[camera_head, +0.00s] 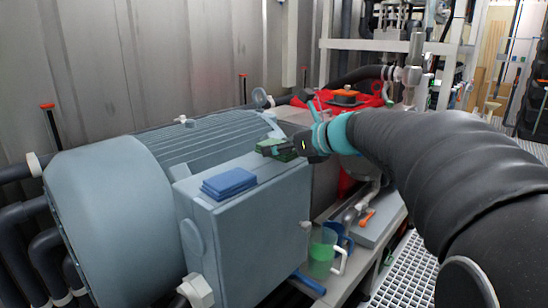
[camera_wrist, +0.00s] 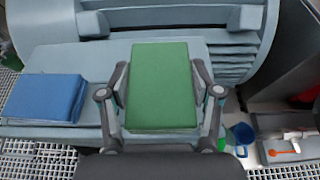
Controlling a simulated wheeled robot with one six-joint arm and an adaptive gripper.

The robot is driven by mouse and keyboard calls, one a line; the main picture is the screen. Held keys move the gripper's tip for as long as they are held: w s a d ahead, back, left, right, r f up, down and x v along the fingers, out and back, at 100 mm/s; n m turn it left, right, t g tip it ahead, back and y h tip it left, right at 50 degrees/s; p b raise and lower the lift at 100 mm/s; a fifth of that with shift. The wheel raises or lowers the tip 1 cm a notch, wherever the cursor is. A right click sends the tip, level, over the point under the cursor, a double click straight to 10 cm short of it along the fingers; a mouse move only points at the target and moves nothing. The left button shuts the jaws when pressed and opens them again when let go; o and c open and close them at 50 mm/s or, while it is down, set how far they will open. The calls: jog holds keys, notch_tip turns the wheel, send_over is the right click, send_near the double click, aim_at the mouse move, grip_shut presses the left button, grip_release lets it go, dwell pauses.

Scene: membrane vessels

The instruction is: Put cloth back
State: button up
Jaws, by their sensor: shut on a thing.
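My gripper (camera_wrist: 160,98) is shut on a green folded cloth (camera_wrist: 160,85), with one finger on each side of it. In the head view the green cloth (camera_head: 277,148) is at the gripper's tip, over the right end of the grey motor's terminal box. I cannot tell whether it touches the box top. A blue folded cloth (camera_head: 229,183) lies flat on the box top to the left. It also shows at the left of the wrist view (camera_wrist: 45,98), apart from the gripper.
The large grey motor (camera_head: 110,190) stands behind and left of its terminal box (camera_head: 255,225). A green cup (camera_head: 321,252) and a blue cup (camera_head: 345,238) stand low at the right. An orange-handled tool (camera_head: 367,217) lies near them. A red pump part (camera_head: 375,98) is behind.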

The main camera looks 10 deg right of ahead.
jog(key=shift+f, duration=1.2)
jog(key=shift+f, duration=0.2)
jog(key=o, duration=1.1)
jog(key=shift+o, duration=0.2)
jog(key=shift+r, duration=0.1)
